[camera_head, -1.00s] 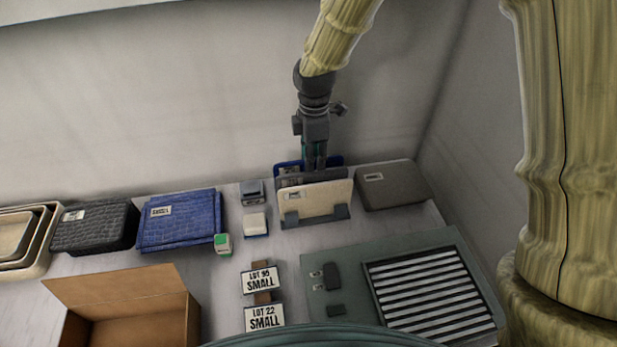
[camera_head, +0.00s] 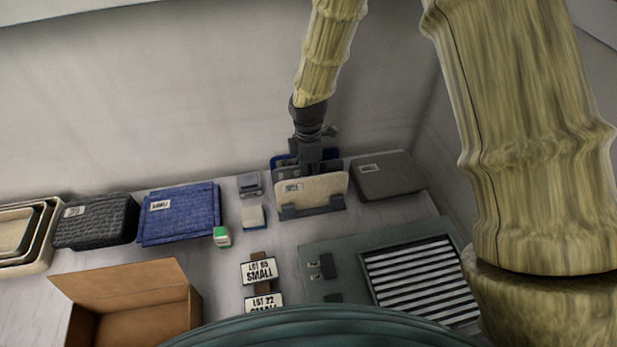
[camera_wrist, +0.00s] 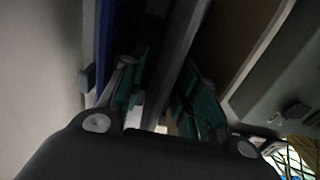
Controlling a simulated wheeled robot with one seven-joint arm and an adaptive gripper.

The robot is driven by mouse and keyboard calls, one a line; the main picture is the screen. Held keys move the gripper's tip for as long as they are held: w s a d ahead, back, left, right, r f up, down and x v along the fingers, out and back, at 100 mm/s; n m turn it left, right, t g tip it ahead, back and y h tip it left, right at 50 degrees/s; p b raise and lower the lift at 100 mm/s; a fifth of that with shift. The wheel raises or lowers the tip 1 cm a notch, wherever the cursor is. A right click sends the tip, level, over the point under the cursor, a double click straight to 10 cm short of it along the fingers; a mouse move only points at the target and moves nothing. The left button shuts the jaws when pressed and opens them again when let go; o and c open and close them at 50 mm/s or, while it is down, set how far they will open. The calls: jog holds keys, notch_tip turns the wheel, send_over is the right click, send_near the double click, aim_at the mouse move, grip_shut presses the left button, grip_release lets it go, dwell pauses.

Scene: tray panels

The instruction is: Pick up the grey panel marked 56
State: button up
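The grey panel (camera_head: 334,166) stands upright in the dark rack (camera_head: 311,211), between a beige panel (camera_head: 325,187) in front and a blue panel (camera_head: 282,161) behind. Its face is mostly hidden, and I cannot read a 56 on it. My gripper (camera_head: 311,165) points down into the rack at the grey panel's top edge. In the wrist view, green-padded fingers (camera_wrist: 165,95) stand on either side of the grey panel (camera_wrist: 176,55), with a visible gap on the left side. The blue panel (camera_wrist: 104,40) lies outside the left finger.
A dark grey case (camera_head: 388,177) sits right of the rack. Small boxes (camera_head: 252,217) and a blue woven case (camera_head: 180,214) are to the left. A green tray with a slatted grille (camera_head: 318,236) and an open cardboard box (camera_head: 125,284) are nearer. The wall is close behind.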

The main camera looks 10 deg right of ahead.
jog(key=shift+f, duration=1.1)
grip_shut()
jog(key=shift+r, duration=0.1)
